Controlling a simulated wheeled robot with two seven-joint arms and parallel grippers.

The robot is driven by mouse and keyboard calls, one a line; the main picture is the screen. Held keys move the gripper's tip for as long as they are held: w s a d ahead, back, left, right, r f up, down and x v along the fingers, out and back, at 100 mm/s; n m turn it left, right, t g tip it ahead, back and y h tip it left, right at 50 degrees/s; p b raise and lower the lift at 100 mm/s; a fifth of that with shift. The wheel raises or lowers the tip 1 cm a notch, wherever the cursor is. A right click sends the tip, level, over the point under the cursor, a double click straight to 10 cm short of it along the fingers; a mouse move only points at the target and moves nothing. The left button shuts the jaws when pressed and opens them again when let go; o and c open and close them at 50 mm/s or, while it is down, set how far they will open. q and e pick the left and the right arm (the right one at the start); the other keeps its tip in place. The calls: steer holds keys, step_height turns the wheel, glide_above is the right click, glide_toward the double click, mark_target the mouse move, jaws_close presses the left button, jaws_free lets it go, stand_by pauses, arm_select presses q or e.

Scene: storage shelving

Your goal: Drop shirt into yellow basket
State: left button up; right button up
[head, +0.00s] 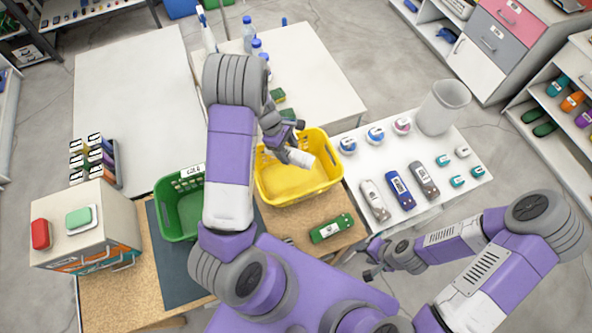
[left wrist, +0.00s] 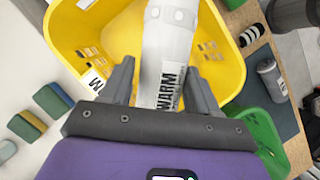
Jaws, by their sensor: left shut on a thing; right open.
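The white shirt (head: 300,157), a rolled-looking bundle, is held in my left gripper (head: 285,145) over the yellow basket (head: 298,196). In the left wrist view the shirt (left wrist: 168,45) lies between the two fingers (left wrist: 160,85), with dark "WARM" lettering on it, and the basket (left wrist: 72,38) is behind it. The visible basket floor looks bare; part of it is hidden by the shirt. My right gripper (head: 370,262) is open and empty, low at the right near the table's front edge.
A green basket (head: 176,222) stands left of the yellow one. A white table (head: 455,190) at right holds several items and a grey bin (head: 443,107). Bottles (head: 254,45) stand behind.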

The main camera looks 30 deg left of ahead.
arm_select(q)
steer(key=o, duration=1.2)
steer(key=shift+r, duration=0.1)
steer(key=v, duration=0.7)
steer(key=shift+a+r, duration=0.1)
steer(key=shift+r, duration=0.15)
steer(key=shift+s, duration=0.1)
